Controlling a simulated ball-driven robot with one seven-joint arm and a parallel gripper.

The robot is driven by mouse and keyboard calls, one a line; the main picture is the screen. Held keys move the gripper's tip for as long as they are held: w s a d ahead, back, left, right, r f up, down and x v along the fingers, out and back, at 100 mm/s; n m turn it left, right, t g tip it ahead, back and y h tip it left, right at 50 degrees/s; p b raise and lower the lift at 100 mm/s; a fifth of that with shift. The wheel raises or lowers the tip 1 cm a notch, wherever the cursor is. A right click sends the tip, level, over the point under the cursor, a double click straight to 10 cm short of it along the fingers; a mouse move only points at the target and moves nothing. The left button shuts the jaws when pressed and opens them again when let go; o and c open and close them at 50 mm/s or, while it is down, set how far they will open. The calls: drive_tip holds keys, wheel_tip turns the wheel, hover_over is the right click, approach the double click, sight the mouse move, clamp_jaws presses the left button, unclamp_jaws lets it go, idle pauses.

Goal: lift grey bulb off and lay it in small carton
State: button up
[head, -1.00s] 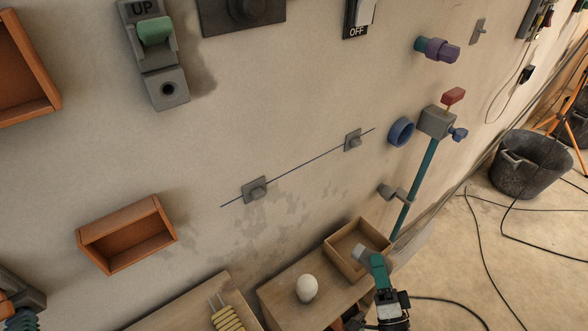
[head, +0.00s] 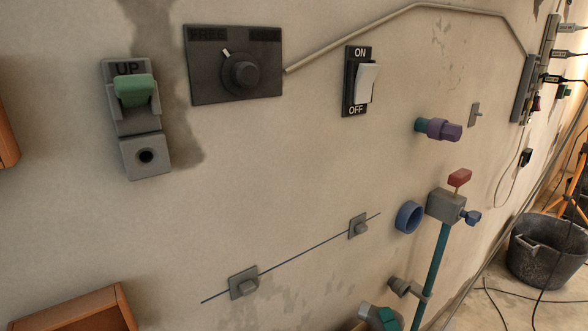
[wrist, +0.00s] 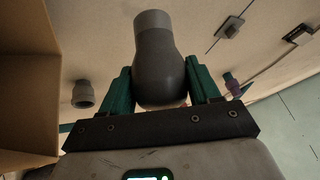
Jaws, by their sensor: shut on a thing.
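The grey bulb (wrist: 158,68) is between the two green fingers of my gripper (wrist: 160,88) in the wrist view. The fingers press on the sides of its dark, rounded body, and its lighter neck points away from the gripper. In the head view, the bulb (head: 366,309) and the green fingertips (head: 384,318) just show at the bottom edge. A tan cardboard wall, seemingly the small carton (wrist: 25,92), fills the left of the wrist view, beside the bulb. The bulb looks outside it. The carton's inside is mostly hidden.
A teal pipe (head: 431,268) with a grey box valve (head: 445,205) stands right of my gripper. A blue ring (head: 409,216) and a grey bracket (head: 407,288) are on the wall nearby. A black bucket (head: 548,250) stands on the floor at right.

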drive_tip(key=shift+f, duration=0.5)
drive_tip(key=o, duration=1.5)
drive_tip(key=v, duration=1.1)
drive_tip(key=shift+r, duration=0.15)
